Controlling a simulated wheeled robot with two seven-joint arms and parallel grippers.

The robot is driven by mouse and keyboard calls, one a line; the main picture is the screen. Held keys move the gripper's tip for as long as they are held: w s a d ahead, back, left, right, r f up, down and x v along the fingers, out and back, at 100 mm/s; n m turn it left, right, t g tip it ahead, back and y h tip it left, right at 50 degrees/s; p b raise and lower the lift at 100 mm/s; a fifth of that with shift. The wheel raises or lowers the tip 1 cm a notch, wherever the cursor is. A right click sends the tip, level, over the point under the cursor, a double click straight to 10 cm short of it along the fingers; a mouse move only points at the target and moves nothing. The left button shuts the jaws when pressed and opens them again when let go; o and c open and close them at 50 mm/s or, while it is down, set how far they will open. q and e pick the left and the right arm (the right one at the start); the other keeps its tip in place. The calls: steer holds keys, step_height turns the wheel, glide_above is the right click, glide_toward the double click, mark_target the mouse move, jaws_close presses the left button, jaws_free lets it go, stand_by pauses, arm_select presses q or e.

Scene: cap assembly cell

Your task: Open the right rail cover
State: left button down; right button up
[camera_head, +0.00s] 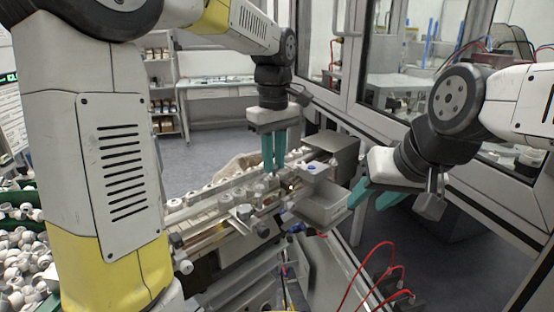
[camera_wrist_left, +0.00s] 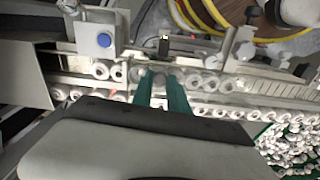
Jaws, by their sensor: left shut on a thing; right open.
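The rail (camera_head: 205,208) carries a row of pale caps and runs from lower left to the grey box at its right end. My left gripper (camera_head: 273,165) points down at the rail near that end, its teal fingers close together. In the left wrist view its fingertips (camera_wrist_left: 160,80) meet the rail at a see-through rail cover (camera_wrist_left: 142,72) over some caps. The cover's edges and the exact grip are hard to make out. My right gripper (camera_head: 372,196) is open and apart from the rail, beside the light tray, with nothing visible between its fingers.
The light grey tray (camera_head: 322,208) and a block with a blue button (camera_head: 311,168) stand beside the rail; the button shows in the left wrist view (camera_wrist_left: 104,40). A grey box (camera_head: 333,150) closes the rail's end. Loose caps (camera_head: 22,262) fill bins at left. Red cables (camera_head: 375,262) hang at front.

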arm_select(q)
steer(key=shift+w+r, duration=0.1)
steer(key=shift+w+a+r+g+h, duration=0.25)
steer(key=shift+g+h, duration=0.2)
steer(key=shift+h, duration=0.05)
steer(key=shift+w+a+r+g+h, duration=0.2)
steer(key=shift+a+g+h, duration=0.05)
steer(key=shift+g+h, duration=0.25)
steer(key=shift+w+a+r+g+h, duration=0.3)
steer(key=shift+w+a+g+h, duration=0.1)
steer(key=shift+g+h, duration=0.4)
steer(key=shift+w+a+r+g+h, duration=0.25)
steer(key=shift+w+a+g+h, duration=0.1)
steer(key=shift+g+h, duration=0.4)
